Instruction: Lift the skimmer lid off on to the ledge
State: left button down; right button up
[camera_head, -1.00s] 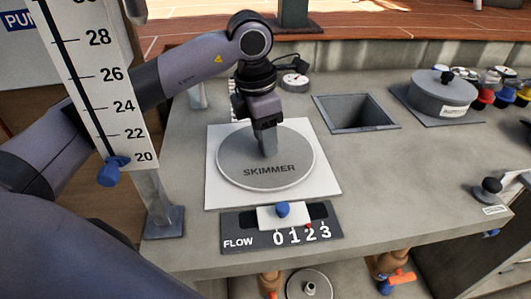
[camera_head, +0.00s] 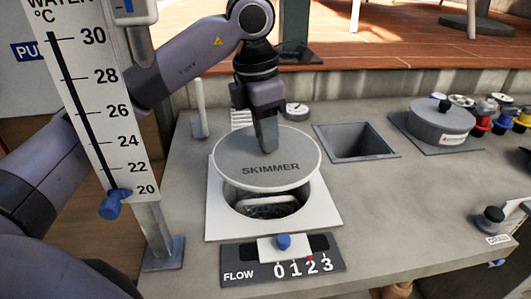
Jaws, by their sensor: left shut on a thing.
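The round grey skimmer lid (camera_head: 268,172), marked SKIMMER, is raised above its square white frame (camera_head: 325,218). My left gripper (camera_head: 267,146) is shut on the lid's upright handle at its middle, with the fingers hiding most of that handle. Below the lid's near edge the round skimmer opening (camera_head: 265,205) shows, dark inside with a pale curved bar in it. The lid still covers the far part of the opening from this view. The grey ledge (camera_head: 385,215) runs around the frame. My right gripper is not in view.
A flow panel (camera_head: 283,260) with a blue-knobbed slider lies in front. A square open pit (camera_head: 355,143) is to the right, with a lidded grey pot (camera_head: 441,122) beyond. A thermometer board (camera_head: 90,95) stands at left. Bare ledge lies right of the frame.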

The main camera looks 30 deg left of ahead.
pick_arm(q)
notch_tip(320, 180, up, 12)
jog(key=p, duration=0.2)
jog(key=shift+r+p, duration=0.2)
jog(key=shift+p, duration=0.1)
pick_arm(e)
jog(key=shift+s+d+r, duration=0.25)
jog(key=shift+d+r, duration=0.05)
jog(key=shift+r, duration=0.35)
